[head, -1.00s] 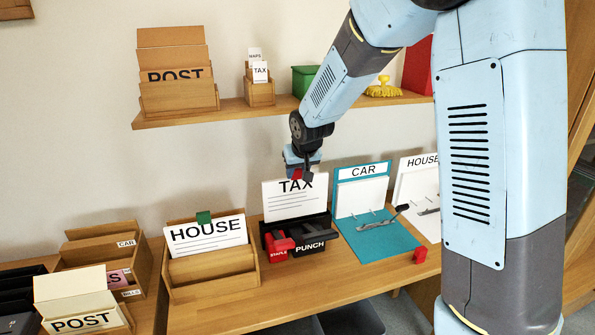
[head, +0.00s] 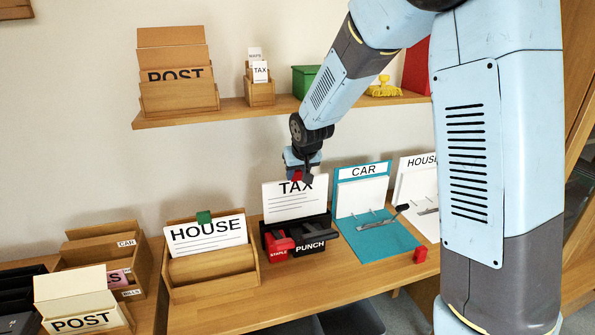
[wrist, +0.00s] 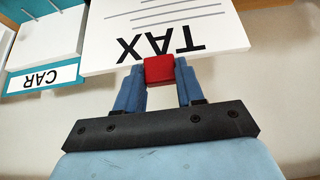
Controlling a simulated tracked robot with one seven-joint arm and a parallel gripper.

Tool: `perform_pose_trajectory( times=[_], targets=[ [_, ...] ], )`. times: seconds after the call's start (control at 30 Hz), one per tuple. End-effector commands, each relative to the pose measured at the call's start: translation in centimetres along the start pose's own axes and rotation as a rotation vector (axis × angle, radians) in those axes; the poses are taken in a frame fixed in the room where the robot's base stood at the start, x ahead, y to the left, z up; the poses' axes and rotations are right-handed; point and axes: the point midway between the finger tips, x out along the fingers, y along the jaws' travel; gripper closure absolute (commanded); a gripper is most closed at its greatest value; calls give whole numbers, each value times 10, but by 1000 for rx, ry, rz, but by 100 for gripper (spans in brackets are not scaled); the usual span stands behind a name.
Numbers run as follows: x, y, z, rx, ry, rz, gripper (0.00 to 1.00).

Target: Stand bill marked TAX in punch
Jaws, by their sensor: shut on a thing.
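The bill marked TAX (head: 295,202) is a white sheet with several printed lines. It stands nearly upright at the black punch (head: 312,243), behind the punch's front part. Its bottom edge is hidden by the punch, so I cannot tell how deep it sits. My gripper (head: 298,177) is at the bill's top edge. In the wrist view my gripper (wrist: 160,74) is shut on a red block (wrist: 159,68) at the top edge of the TAX bill (wrist: 160,30). A red stapler marked STAPLE (head: 279,246) is beside the punch label.
A wooden holder (head: 213,277) with a HOUSE sheet (head: 205,235) stands left of the punch. The shelf (head: 225,112) is above.

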Motion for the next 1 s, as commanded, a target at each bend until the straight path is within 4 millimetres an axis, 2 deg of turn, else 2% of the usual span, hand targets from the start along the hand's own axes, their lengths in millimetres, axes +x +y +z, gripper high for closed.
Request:
perform_pose_trajectory(
  times=[1.0],
  targets=[
    [28, 0, 17, -1, -1, 0, 100]
  ],
)
